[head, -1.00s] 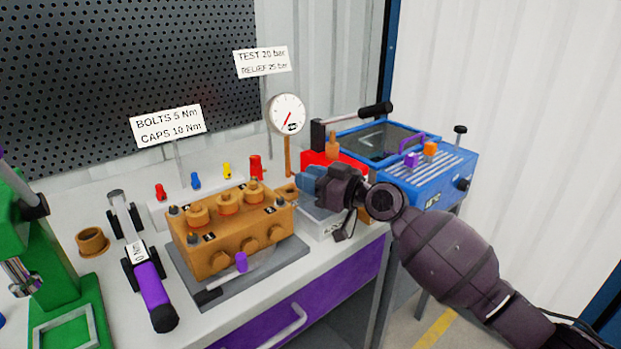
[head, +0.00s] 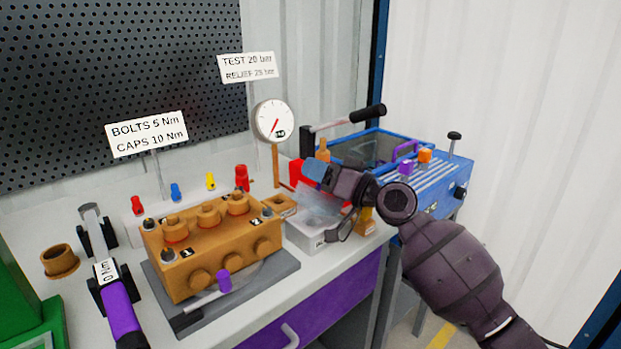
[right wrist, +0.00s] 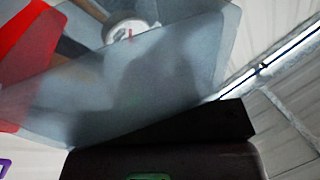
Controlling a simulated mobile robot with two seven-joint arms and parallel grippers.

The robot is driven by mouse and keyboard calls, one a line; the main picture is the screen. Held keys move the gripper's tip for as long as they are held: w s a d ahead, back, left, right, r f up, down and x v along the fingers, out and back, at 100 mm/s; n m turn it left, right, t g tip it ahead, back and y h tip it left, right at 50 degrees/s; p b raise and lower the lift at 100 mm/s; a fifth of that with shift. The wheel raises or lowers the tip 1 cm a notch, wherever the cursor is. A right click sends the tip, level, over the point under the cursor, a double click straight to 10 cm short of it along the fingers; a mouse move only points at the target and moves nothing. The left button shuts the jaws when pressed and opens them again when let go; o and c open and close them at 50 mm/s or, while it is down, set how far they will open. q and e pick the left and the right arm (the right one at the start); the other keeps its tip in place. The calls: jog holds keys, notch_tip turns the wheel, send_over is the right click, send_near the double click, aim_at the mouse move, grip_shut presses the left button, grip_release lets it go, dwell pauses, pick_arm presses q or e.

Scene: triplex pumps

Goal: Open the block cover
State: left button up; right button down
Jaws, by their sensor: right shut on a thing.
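A small grey block box (head: 306,238) stands on the bench to the right of the brown pump block. Its clear cover (head: 318,200) is raised and tilted above the box. My right gripper (head: 316,171) is above the box, shut on the cover, though the grip point is partly hidden. In the right wrist view the see-through cover (right wrist: 150,85) fills much of the picture, in front of dark gripper parts. My left gripper is not in view.
The brown pump block (head: 212,240) sits on a grey plate to the left. A gauge (head: 275,121) on a post stands behind the box. A blue machine (head: 440,190) and red items are at the right. A purple-handled wrench (head: 120,308) lies at the left.

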jog(key=shift+w+d+m, duration=0.3)
jog(key=shift+d+m, duration=0.05)
jog(key=shift+m, duration=0.25)
jog(key=c, duration=0.9)
grip_release()
jog(key=shift+o, duration=0.2)
jog(key=shift+d, duration=0.1)
jog(key=v, duration=1)
jog(key=shift+s+d+b, duration=0.15)
jog(key=shift+s+b, duration=0.15)
jog(key=shift+s, duration=0.05)
jog(key=shift+f, duration=0.1)
